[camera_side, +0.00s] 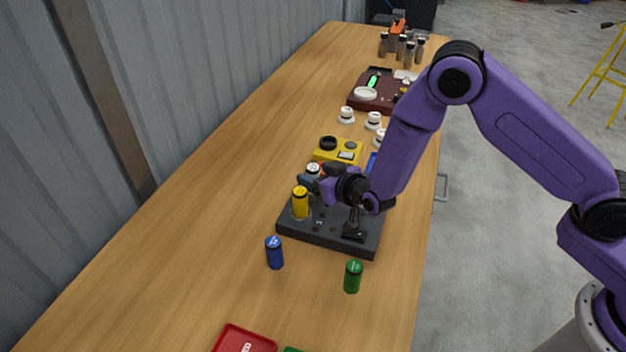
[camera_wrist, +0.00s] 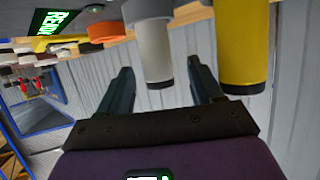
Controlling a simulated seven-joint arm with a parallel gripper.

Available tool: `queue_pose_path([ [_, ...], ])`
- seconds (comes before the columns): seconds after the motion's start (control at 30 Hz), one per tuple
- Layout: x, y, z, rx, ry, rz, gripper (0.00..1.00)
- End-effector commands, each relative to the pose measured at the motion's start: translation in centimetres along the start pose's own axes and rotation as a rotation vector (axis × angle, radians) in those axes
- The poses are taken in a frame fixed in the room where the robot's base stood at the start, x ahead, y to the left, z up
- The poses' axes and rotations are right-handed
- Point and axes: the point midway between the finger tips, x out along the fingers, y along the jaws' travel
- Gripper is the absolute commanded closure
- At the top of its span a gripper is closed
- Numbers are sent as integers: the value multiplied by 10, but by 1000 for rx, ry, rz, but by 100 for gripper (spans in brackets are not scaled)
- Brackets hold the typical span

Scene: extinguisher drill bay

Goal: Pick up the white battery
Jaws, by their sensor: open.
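The white battery (camera_side: 313,170) is a pale upright cylinder with a dark end, partly hidden by my gripper in the side view. In the wrist view, which looks upside down, the white battery (camera_wrist: 157,52) shows between my two fingers, its other end in a grey collar. My gripper (camera_side: 310,183) is open, with one finger on each side of the battery; I cannot tell whether either touches it. A yellow battery (camera_side: 300,203) stands close by on the dark grey block (camera_side: 322,238). The yellow battery (camera_wrist: 243,50) is just right of the fingers in the wrist view.
A blue cylinder (camera_side: 275,253) and a green cylinder (camera_side: 353,277) stand in front of the block. A red tray (camera_side: 243,341) lies at the near edge. A yellow box (camera_side: 325,155), white knobs (camera_side: 346,116) and a maroon panel (camera_side: 362,103) are behind. The table's left side is clear.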

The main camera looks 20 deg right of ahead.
Motion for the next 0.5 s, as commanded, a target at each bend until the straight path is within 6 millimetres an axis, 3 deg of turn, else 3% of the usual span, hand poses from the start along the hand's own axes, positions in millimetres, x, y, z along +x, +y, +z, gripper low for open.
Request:
queue_pose_path([
  [0.23,31,2,1,1,0,1,35],
  [0.5,42,2,1,0,-1,0,35],
])
